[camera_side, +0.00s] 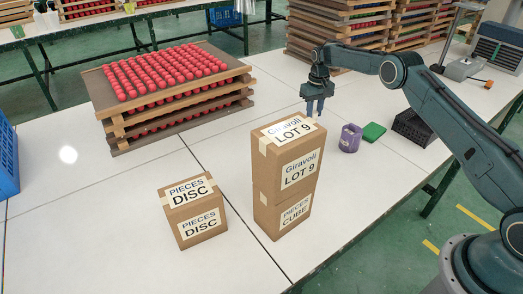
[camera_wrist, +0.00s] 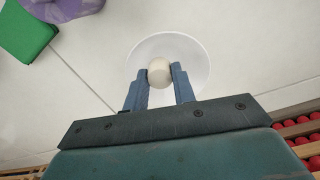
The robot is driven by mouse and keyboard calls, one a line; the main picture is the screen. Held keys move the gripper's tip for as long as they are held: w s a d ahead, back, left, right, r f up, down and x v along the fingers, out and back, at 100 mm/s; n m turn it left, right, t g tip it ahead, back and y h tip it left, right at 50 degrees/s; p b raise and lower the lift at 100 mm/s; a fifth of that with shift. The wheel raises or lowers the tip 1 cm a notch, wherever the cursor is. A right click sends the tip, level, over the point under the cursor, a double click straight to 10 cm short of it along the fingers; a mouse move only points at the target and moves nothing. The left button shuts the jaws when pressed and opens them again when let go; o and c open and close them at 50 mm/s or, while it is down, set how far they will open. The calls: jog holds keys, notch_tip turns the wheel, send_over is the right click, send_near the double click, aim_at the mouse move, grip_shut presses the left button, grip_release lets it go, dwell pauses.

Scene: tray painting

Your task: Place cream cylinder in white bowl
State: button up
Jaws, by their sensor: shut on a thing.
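The cream cylinder (camera_wrist: 159,70) shows end-on as a round shape between the two fingertips of my gripper (camera_wrist: 160,85) in the wrist view. My gripper is shut on it. The white bowl (camera_wrist: 196,54) lies beyond the cylinder in that view, and the cylinder overlaps the bowl's middle. I cannot tell how high the cylinder is above the bowl. In the side view my gripper (camera_side: 316,104) points down just behind the stacked cartons. The bowl and cylinder cannot be made out there; the cartons block the area below the fingers.
Two stacked cartons (camera_side: 290,178) stand in front of my gripper, with a DISC carton (camera_side: 194,212) to the left. A purple container (camera_side: 350,138), a green block (camera_side: 374,132) and a black crate (camera_side: 412,128) are on the right. Stacked trays of red balls (camera_side: 175,95) stand at left.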

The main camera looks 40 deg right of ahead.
aim_at(314, 112)
jog(key=shift+f, duration=2.1)
jog(key=shift+f, duration=0.55)
jog(key=o, duration=0.6)
jog(key=shift+o, duration=0.2)
notch_tip(314, 112, up, 12)
jog(key=shift+f, duration=0.2)
jog(key=shift+r, duration=0.75)
